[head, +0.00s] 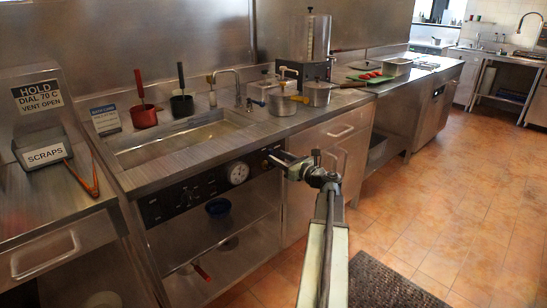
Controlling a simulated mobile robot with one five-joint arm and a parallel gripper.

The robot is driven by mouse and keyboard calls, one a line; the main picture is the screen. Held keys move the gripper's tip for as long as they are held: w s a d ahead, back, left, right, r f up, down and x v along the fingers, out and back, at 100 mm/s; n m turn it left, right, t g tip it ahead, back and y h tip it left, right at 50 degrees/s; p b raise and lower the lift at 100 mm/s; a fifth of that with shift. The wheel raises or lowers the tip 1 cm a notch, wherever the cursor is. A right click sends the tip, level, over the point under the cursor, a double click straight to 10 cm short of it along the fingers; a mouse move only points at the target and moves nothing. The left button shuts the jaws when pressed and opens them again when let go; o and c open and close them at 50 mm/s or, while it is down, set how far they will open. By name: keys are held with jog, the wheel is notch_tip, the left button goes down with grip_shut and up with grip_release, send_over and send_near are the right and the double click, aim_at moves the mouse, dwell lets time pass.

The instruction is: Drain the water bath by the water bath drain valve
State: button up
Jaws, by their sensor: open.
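The water bath (130,158) is a rectangular steel basin set into the counter at left centre, with a tap at its back edge. Below it is a black control panel (190,193) with a round white dial (237,172). My gripper (283,162) is open and empty in front of the panel's right end, above and to the right of the red handle. Whether it touches the panel is unclear.
Scraps container (45,155) and tongs (90,180) are at left. The tiled floor (420,225) at right is open, with a dark mat (385,285).

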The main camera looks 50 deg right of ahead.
aim_at(271, 153)
jog(key=shift+w+d, duration=0.15)
jog(key=shift+w, duration=0.65)
jog(key=shift+w+d, duration=0.1)
jog(key=shift+w, duration=0.65)
grip_shut()
jog(key=shift+w+a, duration=0.15)
jog(key=shift+a, duration=0.2)
jog(key=shift+d, duration=0.2)
